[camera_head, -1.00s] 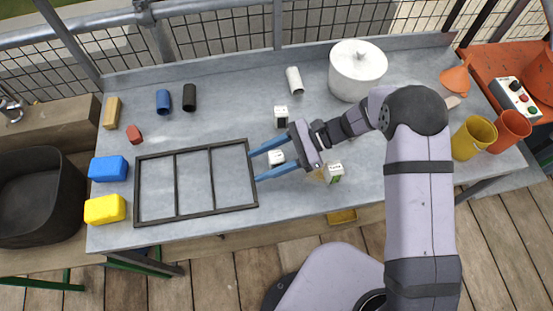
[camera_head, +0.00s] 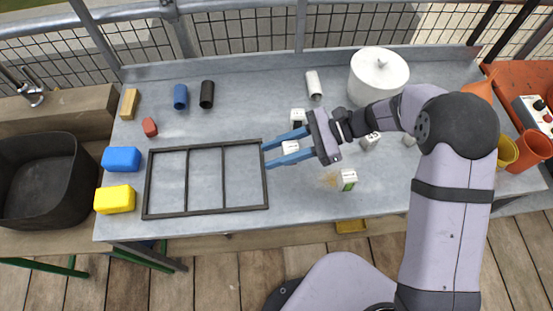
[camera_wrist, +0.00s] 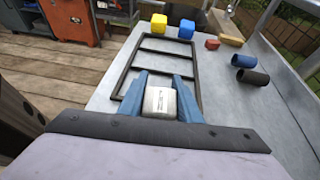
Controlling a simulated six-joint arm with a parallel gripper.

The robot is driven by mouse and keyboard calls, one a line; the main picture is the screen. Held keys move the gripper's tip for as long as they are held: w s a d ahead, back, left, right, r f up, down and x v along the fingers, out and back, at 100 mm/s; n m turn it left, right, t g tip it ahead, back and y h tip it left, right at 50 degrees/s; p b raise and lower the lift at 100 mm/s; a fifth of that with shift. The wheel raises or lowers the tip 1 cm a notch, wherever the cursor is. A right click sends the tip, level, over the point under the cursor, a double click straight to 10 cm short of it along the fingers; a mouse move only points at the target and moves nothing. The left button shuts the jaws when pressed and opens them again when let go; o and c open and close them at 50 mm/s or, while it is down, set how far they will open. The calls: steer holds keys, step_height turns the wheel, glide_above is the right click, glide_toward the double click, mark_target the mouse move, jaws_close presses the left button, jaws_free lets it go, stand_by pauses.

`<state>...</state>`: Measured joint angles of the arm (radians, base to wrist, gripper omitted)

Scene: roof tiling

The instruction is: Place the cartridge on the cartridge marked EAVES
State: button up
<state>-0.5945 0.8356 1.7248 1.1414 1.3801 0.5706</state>
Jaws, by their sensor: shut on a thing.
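A small white cartridge (camera_head: 290,148) with dark lettering is held between the blue fingers of my gripper (camera_head: 266,156). It also shows in the wrist view (camera_wrist: 160,102), gripped on both sides; its lettering is too small to read. I cannot tell its height above the bench. A white cartridge with a black face (camera_head: 298,114) stands just behind it. Another white cartridge (camera_head: 370,141) is right of my gripper, partly by the arm. I cannot read which is marked EAVES.
A dark three-bay frame (camera_head: 205,212) lies left of my gripper. Blue (camera_head: 121,159) and yellow (camera_head: 115,199) blocks sit at its left. Bare bench lies between the frame and the back tubes.

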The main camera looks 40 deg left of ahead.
steer(key=shift+r, duration=2)
